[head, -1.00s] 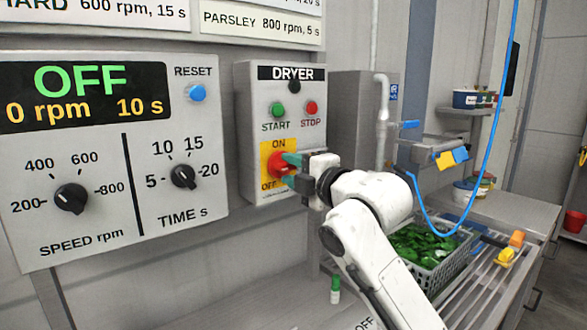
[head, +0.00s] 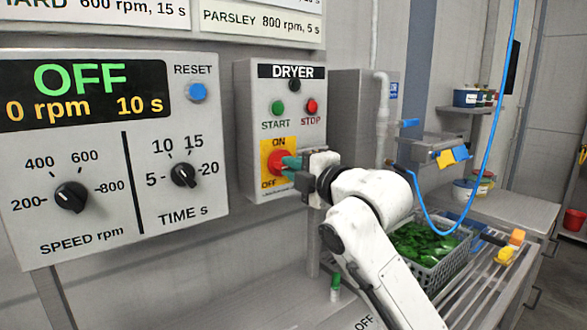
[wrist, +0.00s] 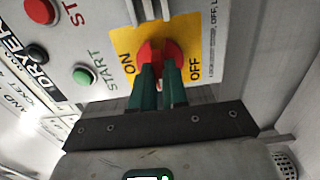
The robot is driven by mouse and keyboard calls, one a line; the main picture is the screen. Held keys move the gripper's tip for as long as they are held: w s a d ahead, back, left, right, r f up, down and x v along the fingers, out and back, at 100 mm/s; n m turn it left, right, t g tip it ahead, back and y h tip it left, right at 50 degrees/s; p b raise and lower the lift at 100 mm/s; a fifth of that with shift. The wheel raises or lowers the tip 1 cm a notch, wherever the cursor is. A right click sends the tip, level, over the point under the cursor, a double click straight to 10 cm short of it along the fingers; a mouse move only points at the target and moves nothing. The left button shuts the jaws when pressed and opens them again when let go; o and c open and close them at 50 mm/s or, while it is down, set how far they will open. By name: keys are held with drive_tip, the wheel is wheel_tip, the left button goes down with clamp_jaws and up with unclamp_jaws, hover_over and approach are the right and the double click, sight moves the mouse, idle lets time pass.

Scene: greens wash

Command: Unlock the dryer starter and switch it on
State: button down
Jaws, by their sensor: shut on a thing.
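The dryer starter (head: 250,120) is a grey wall box labelled DRYER, with a green START button (head: 278,107) and a red STOP button (head: 311,106). Below them a red rotary switch (wrist: 158,49) sits on a yellow plate (head: 265,152) marked ON and OFF. My gripper (head: 287,163) is at this switch, its green fingers shut on the red handle. In the wrist view the fingers (wrist: 158,82) cover part of the handle, so its exact setting is unclear. I see no padlock on the switch in these views.
A control panel (head: 110,230) with an OFF display and two black dials is to the left. A basket of greens (head: 432,268) stands on the slatted bench at right. A small green-and-white item (head: 335,288) is on the bench below. A blue hose (head: 487,120) hangs at right.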

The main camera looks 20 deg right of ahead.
drive_tip(key=shift+f+m, duration=0.1)
drive_tip(key=shift+m, duration=0.2)
drive_tip(key=shift+m+p, duration=3.85)
drive_tip(key=shift+m, duration=4.75)
drive_tip(key=c, duration=1.1)
unclamp_jaws()
drive_tip(key=shift+c, duration=0.2)
drive_tip(key=b+v, duration=0.2)
drive_tip(key=v, duration=0.8)
drive_tip(key=shift+s+d, duration=0.15)
drive_tip(key=shift+s, duration=0.2)
